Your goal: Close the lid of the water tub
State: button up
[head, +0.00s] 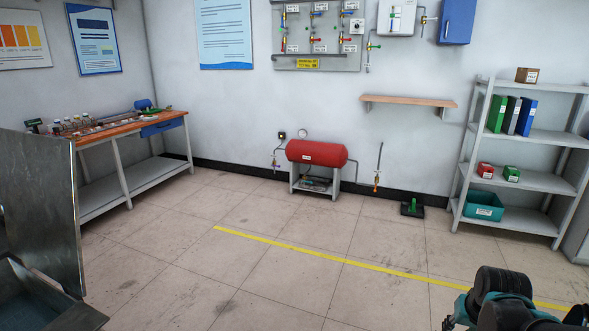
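The water tub (78,312) is at the bottom left corner, close to me. It is a grey metal box, cut off by the picture's edges, with a dark bluish inside showing. Its lid (50,205) appears as a scuffed grey metal panel standing upright above the tub, so the tub is open. The hinge cannot be made out. Parts of my arm, black and teal, show at the bottom right, well apart from the tub and lid. The fingers of my gripper cannot be seen.
A workbench (166,124) with small items stands behind the lid. A red tank (317,152) on a stand is at the back wall. A shelf unit (530,135) with binders and boxes is at the right.

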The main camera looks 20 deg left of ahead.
aim_at(38, 173)
jog(key=i+u, duration=0.2)
jog(key=i, duration=0.25)
jog(key=i+u, duration=0.15)
jog(key=i, duration=0.3)
jog(key=i+l+u, duration=0.2)
jog(key=i, duration=0.25)
jog(key=i+l+u, duration=0.2)
jog(key=i, duration=0.25)
jog(key=i+u, duration=0.2)
jog(key=u, duration=0.25)
jog(key=i+u, duration=0.25)
jog(key=u, duration=0.2)
jog(key=i+u, duration=0.2)
jog(key=u, duration=0.25)
jog(key=i+l+u, duration=0.2)
jog(key=u, duration=1.7)
